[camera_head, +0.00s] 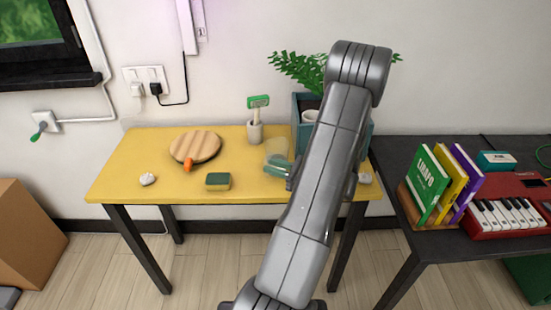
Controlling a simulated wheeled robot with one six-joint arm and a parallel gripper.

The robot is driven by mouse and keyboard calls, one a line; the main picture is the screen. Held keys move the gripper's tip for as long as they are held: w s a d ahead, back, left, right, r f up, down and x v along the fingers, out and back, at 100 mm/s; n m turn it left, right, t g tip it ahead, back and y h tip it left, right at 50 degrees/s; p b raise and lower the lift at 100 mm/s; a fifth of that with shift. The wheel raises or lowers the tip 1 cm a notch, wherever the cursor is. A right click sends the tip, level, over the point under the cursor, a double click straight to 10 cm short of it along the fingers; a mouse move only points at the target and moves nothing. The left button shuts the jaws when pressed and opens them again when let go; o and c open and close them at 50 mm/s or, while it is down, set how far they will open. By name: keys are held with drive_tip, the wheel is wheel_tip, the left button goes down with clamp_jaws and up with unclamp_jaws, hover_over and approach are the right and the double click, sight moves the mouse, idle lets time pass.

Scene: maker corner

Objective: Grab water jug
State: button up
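The finger gap is too small and too covered to read. My arm hides the right part of the table and most of the gripper's body.
A teal planter box (299,112) stands behind my arm. Books (430,184) and a red keyboard (505,214) are right.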

drive_tip(key=shift+w+a, duration=0.1)
drive_tip(key=shift+a, duration=0.1)
clamp_jaws()
drive_tip(key=shift+r, duration=0.1)
